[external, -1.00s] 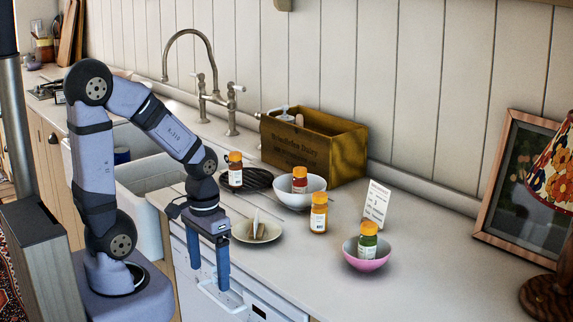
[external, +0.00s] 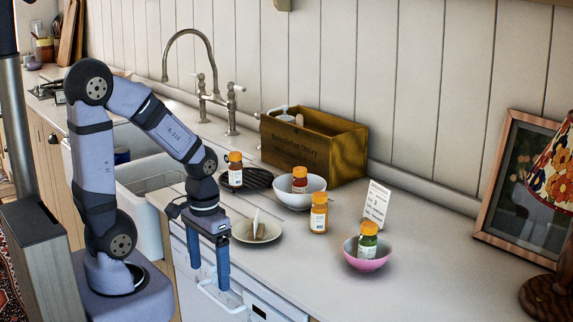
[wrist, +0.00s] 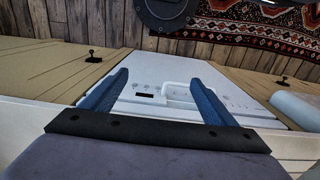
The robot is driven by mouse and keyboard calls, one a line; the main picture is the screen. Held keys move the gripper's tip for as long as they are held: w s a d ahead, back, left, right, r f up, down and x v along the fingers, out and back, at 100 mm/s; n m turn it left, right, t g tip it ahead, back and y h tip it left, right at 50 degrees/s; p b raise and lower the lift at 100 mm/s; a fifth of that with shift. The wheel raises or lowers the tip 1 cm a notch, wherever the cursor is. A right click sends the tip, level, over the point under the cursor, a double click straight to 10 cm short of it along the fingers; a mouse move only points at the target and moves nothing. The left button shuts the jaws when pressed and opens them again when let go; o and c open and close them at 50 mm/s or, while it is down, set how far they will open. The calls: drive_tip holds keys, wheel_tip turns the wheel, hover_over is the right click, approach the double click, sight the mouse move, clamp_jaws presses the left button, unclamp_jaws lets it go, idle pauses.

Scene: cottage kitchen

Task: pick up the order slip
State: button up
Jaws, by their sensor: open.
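A thin pale slip (external: 256,219), seen nearly edge-on, stands upright at a small wooden block (external: 260,230) on a cream plate (external: 243,238); this looks like the order slip, but its face is not readable. My gripper (external: 210,279) is open and empty, fingers pointing down in front of the counter edge, left of and nearer the camera than the plate. In the wrist view my open gripper (wrist: 162,90) has nothing between its fingers; the slip is not in that view.
A printed white card (external: 376,203) stands behind a pink bowl (external: 366,262) holding a green jar. An orange-capped jar (external: 318,214), a white bowl (external: 316,186) with another jar, a dark trivet (external: 260,179) and a wooden crate (external: 338,157) are near.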

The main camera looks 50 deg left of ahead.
drive_tip(key=shift+c, duration=0.5)
drive_tip(key=shift+c, duration=0.9)
drive_tip(key=w+a+r+m+t+p, duration=0.25)
drive_tip(key=w+r+p, duration=0.4)
drive_tip(key=w, duration=0.85)
drive_tip(key=shift+m+t, duration=0.35)
drive_tip(key=shift+t, duration=0.1)
drive_tip(key=w+d+r, duration=0.1)
drive_tip(key=w, duration=0.4)
drive_tip(key=w+d, duration=0.1)
drive_tip(key=w, duration=0.5)
drive_tip(key=w+d+r+b, duration=0.1)
drive_tip(key=w, duration=0.5)
drive_tip(key=shift+w+d+r, duration=0.1)
drive_tip(key=shift+d+r, duration=0.15)
drive_tip(key=shift+r, duration=0.1)
drive_tip(key=t, duration=0.1)
approach(369, 215)
drive_tip(key=s+f, duration=0.1)
drive_tip(key=s, duration=0.1)
drive_tip(key=w+d+h, duration=0.1)
drive_tip(key=shift+n, duration=0.4)
drive_tip(key=shift+p+x, duration=1.65)
drive_tip(key=shift+x, duration=2.2)
